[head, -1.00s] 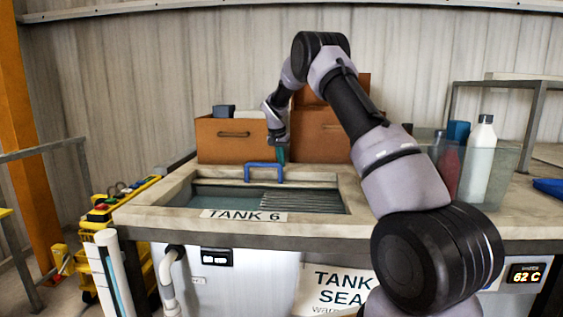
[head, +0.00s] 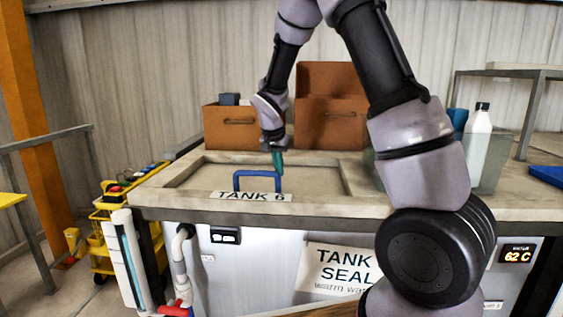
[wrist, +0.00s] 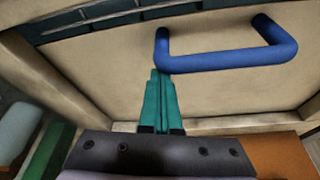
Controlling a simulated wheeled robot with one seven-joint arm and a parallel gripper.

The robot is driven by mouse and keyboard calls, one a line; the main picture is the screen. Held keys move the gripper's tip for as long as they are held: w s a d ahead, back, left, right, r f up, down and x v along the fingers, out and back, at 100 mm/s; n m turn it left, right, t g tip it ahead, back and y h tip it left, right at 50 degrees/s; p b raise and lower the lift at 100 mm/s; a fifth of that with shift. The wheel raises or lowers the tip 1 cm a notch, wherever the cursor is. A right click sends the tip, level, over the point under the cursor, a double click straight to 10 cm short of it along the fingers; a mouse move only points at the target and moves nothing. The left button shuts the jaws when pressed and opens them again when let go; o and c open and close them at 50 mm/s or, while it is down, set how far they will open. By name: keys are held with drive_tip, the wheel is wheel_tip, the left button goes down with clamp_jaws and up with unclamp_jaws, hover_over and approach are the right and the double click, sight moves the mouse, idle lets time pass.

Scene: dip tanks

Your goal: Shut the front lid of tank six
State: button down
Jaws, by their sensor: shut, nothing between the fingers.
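Tank six stands in the middle of the head view, marked by the TANK 6 label (head: 249,196) on its front rim. A flat beige lid (head: 215,178) lies across its opening, with a blue handle (head: 257,173) on it near the label. My gripper (head: 277,163), with teal fingers, is shut and empty just behind the handle's right side. In the wrist view, the fingers (wrist: 160,75) end beside one leg of the blue handle (wrist: 225,58); I cannot tell whether they touch. A dark slatted strip (wrist: 95,18) shows past the lid's edge there.
Orange-brown boxes (head: 232,132) stand behind the tank. A white bottle (head: 477,145) and a clear bin are at the right, partly behind my arm. A yellow cart (head: 108,215) stands left of the tank, and a railing is farther left.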

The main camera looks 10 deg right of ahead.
drive_tip(key=shift+s+a, duration=0.3)
drive_tip(key=shift+s, duration=0.55)
drive_tip(key=shift+s+a, duration=0.25)
drive_tip(key=shift+s, duration=0.6)
drive_tip(key=shift+s+a, duration=0.3)
drive_tip(key=shift+s, duration=0.55)
